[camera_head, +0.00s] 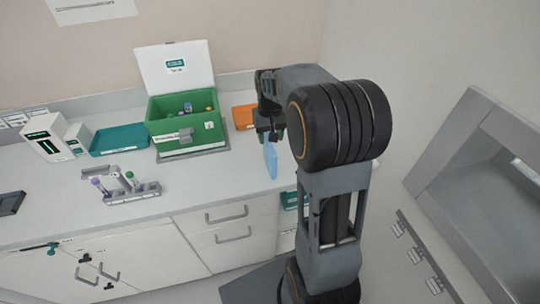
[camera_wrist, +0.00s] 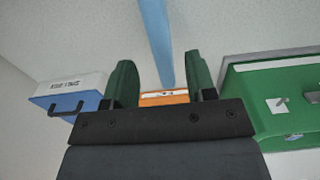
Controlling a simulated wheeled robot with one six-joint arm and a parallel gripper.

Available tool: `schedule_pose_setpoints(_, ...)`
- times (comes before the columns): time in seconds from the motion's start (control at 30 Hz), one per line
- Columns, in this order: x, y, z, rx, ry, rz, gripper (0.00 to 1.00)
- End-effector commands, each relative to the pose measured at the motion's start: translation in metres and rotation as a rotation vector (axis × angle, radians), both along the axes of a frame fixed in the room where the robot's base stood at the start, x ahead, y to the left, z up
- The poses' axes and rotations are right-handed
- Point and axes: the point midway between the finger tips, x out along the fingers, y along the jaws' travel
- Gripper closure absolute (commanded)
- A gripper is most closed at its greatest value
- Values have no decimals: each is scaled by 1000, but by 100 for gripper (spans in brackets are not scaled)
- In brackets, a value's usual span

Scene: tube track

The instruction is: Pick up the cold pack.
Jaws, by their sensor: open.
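The cold pack (camera_head: 271,160) is a thin light-blue slab, standing upright on the counter near its front edge. In the wrist view it shows edge-on as a narrow blue strip (camera_wrist: 155,30) running down between the two fingers. My gripper (camera_head: 264,137) is open, just above and beside the cold pack in the head view. In the wrist view its dark green fingers (camera_wrist: 158,58) stand on either side of the strip, with the strip's lower end closer to the right finger. I cannot tell whether either finger touches it.
A green box (camera_head: 186,125) with a raised white lid holds several tubes. An orange tray (camera_head: 243,117) lies beside it. A teal tray (camera_head: 118,139) and a tube rack (camera_head: 133,193) are further left. A blue-and-white box (camera_wrist: 68,95) shows at left in the wrist view. The front counter between is clear.

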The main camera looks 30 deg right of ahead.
Motion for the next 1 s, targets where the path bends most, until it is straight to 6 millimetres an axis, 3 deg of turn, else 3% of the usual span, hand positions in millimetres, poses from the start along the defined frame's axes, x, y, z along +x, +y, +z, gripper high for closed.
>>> schedule_pose_setpoints(0.27,-1,1,-16,0,2,0,49)
schedule_pose_setpoints(0.6,-1,2,-58,0,2,0,49)
schedule_pose_setpoints(0.93,-1,2,-64,0,0,0,49)
schedule_pose_setpoints(1.0,-1,2,-64,0,0,0,55)
